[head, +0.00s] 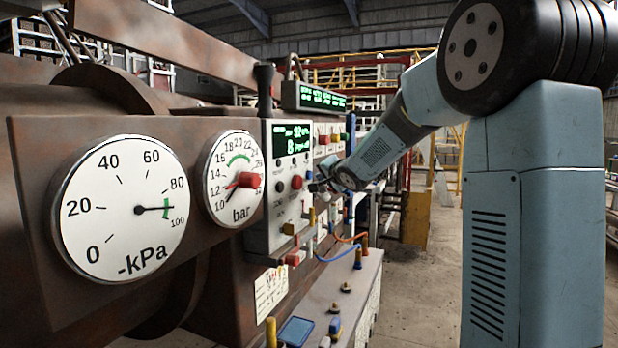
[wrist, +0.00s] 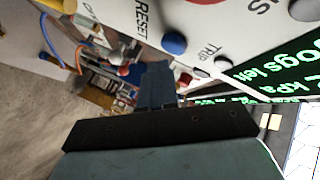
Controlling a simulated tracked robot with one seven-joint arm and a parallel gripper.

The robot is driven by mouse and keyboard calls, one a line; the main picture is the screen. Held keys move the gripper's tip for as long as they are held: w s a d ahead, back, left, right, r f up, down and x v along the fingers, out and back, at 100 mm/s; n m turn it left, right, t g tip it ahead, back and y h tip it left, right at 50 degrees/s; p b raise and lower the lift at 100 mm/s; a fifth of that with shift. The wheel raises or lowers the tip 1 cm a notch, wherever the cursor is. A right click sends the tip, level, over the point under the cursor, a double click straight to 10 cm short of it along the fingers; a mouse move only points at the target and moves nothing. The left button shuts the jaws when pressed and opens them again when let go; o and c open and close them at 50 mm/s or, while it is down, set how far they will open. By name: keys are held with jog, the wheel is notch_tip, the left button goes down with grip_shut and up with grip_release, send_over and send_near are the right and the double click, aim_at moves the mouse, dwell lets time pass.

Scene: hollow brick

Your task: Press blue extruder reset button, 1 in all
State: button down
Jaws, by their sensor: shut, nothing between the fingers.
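The blue reset button (wrist: 174,43) is round and sits on the pale control panel (wrist: 225,28), beside the printed word RESET, in the wrist view. My gripper (wrist: 157,68) is shut and empty. In that view its fingertips show just below and left of the button, with a small gap in the picture; I cannot tell the depth between them. In the head view my gripper (head: 318,187) is at the right edge of the control panel (head: 284,222). I cannot make out the blue button clearly there.
A red knob (head: 296,182) and a display (head: 291,138) are on the panel. Two dials, a kPa gauge (head: 121,208) and a bar gauge (head: 232,166), are to its left. Cables and several small knobs are below. The floor at right is open.

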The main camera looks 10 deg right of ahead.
jog(key=shift+w+a, duration=0.35)
jog(key=shift+a, duration=0.35)
dwell(0.9)
dwell(0.3)
jog(key=shift+s+d, duration=0.45)
jog(key=shift+d, duration=0.3)
jog(key=s+d, duration=0.2)
jog(key=d, duration=0.2)
jog(key=shift+s+d, duration=0.1)
jog(key=shift+s, duration=0.3)
dwell(0.5)
